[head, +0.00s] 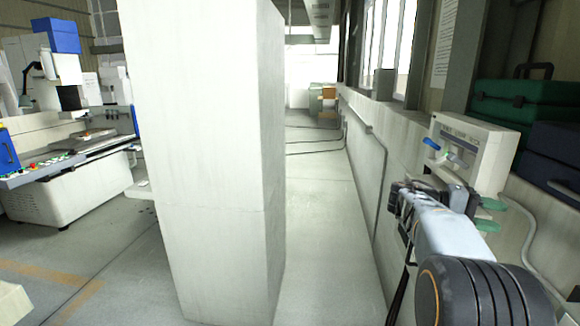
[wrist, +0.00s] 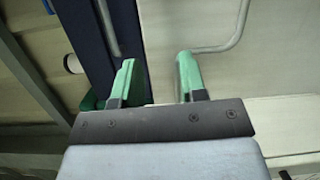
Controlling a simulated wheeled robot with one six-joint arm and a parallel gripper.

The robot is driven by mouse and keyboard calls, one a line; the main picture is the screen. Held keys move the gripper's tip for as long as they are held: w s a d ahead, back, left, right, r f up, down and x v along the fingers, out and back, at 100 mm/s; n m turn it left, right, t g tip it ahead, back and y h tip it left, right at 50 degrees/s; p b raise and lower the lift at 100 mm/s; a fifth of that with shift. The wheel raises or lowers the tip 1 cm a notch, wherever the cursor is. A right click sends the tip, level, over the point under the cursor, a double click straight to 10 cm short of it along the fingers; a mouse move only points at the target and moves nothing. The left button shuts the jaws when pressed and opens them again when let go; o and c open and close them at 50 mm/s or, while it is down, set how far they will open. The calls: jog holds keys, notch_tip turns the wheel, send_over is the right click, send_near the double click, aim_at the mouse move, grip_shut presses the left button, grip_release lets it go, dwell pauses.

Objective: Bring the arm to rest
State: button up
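My arm reaches forward along the right side of the head view, with its dark round joint in the lower right corner. My gripper (head: 488,214) is at the arm's far end, in front of the pale wall unit, and its green fingers show there. In the wrist view my gripper (wrist: 157,78) has its two green fingers spread apart with a clear gap between them. Nothing is held in the gap.
A white pillar (head: 205,150) stands close in front. A pale box-shaped unit (head: 470,154) is on the right wall near my gripper, with green (head: 525,103) and dark blue (head: 553,158) cases beside it. A machine (head: 68,180) stands at left. The aisle floor (head: 325,235) is clear.

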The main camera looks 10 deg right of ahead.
jog(key=s+a+f+n+t+y, duration=0.1)
jog(key=a+f+n+t+y, duration=0.2)
jog(key=f, duration=0.5)
jog(key=s+a+f+n+t+y, duration=0.1)
jog(key=a+f+t+y, duration=0.25)
jog(key=a+f, duration=0.3)
jog(key=s+a+f+t+y, duration=0.2)
jog(key=a+y, duration=0.1)
jog(key=a, duration=0.4)
jog(key=s+a+f+t+y, duration=0.1)
jog(key=s+a+f+y, duration=0.1)
jog(key=a, duration=0.5)
jog(key=s+a+f+n+t+y, duration=0.1)
jog(key=s+a+f+t+y, duration=0.1)
jog(key=a, duration=0.5)
jog(key=shift+s+a+t+y, duration=0.35)
jog(key=shift+s+y, duration=0.2)
jog(key=shift+y, duration=0.6)
jog(key=shift+f, duration=0.1)
